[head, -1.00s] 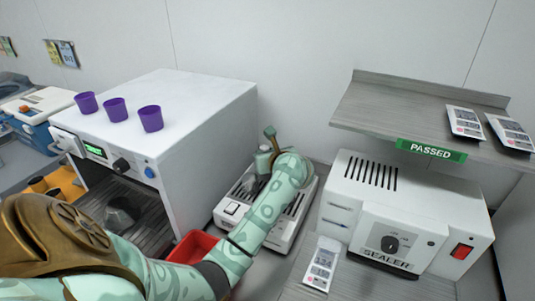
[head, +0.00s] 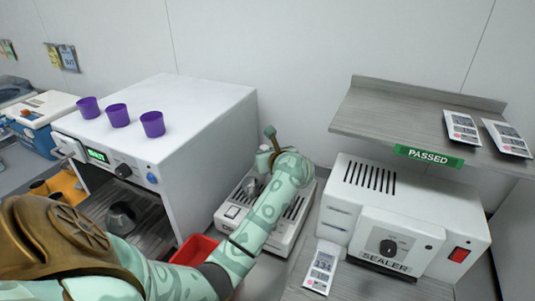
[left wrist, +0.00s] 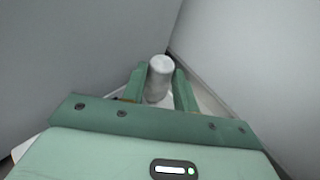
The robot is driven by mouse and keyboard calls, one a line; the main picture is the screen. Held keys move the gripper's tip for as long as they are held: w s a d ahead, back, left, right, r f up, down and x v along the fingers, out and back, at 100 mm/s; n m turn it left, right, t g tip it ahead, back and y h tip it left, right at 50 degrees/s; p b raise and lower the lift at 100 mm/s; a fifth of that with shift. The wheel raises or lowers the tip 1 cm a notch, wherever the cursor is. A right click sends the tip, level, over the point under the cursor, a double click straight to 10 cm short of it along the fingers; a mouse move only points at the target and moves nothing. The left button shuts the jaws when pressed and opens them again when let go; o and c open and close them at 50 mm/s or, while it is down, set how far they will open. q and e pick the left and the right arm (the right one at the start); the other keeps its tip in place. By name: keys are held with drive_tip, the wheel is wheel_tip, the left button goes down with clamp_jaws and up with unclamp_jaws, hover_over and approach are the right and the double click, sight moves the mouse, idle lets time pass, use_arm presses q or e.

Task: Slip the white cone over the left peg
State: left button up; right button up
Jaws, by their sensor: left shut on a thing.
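The white cone (left wrist: 159,66) shows in the left wrist view as a pale, narrow, round-topped piece standing between the two green fingers. My left gripper (left wrist: 160,88) is shut on it. In the head view my left arm reaches over a low white unit (head: 232,212) with dark slots and a switch. The gripper and cone are mostly hidden behind the wrist there. I cannot make out the left peg, or whether the cone is around or above it. My right gripper is in neither view.
A white oven-like box (head: 208,100) with purple cups (head: 118,115) stands left. A red bin (head: 195,250) lies below my arm. A sealer (head: 372,212) stands right, under a grey shelf (head: 400,105). A wall is close behind.

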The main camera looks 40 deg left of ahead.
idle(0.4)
use_arm(q)
drive_tip(key=o, duration=0.7)
drive_tip(key=shift+c, duration=0.2)
drive_tip(key=p+v, duration=0.6)
drive_tip(key=v, duration=0.5)
